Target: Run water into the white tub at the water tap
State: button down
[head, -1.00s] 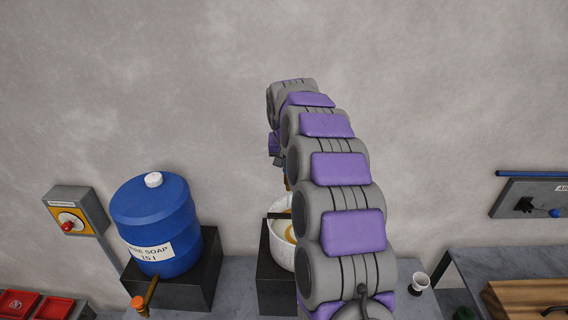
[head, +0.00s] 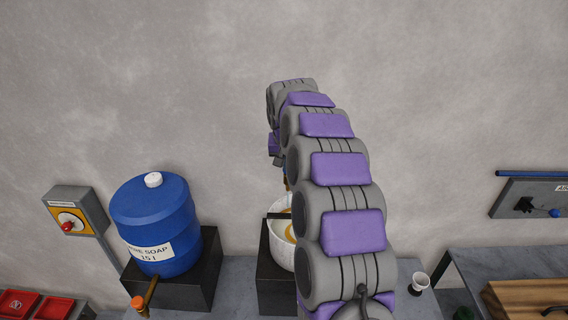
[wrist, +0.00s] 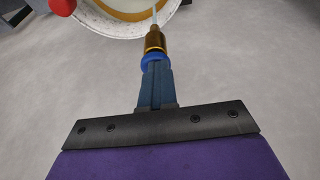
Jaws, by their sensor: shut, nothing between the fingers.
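The white tub (head: 281,245) stands on a dark block behind my arm in the head view, which hides its right side. Tan-yellow shows inside it. Its rim crosses the top of the wrist view (wrist: 105,22). The water tap, a brass spout with a blue ring (wrist: 154,42), is just beyond my fingertips in the wrist view. A thin pale stream runs from the spout toward the tub. My gripper (wrist: 155,72) is shut and empty, its tips at the blue ring; I cannot tell whether they touch.
A blue soap drum (head: 155,215) with a tap stands left on a black block. A grey switch box (head: 76,212) and red trays (head: 35,305) are further left. A red round thing (wrist: 62,6) shows in the wrist view.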

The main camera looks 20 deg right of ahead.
jog(key=shift+s+d+f, duration=0.1)
jog(key=shift+s+f, duration=0.05)
jog(key=shift+f, duration=0.25)
jog(key=r, duration=0.6)
jog(key=shift+w, duration=0.2)
jog(key=b+v, duration=0.1)
jog(key=v, duration=0.7)
jog(key=shift+s+a+r, duration=0.25)
jog(key=shift+a, duration=0.05)
jog(key=shift+a, duration=0.1)
jog(key=shift+a, duration=0.1)
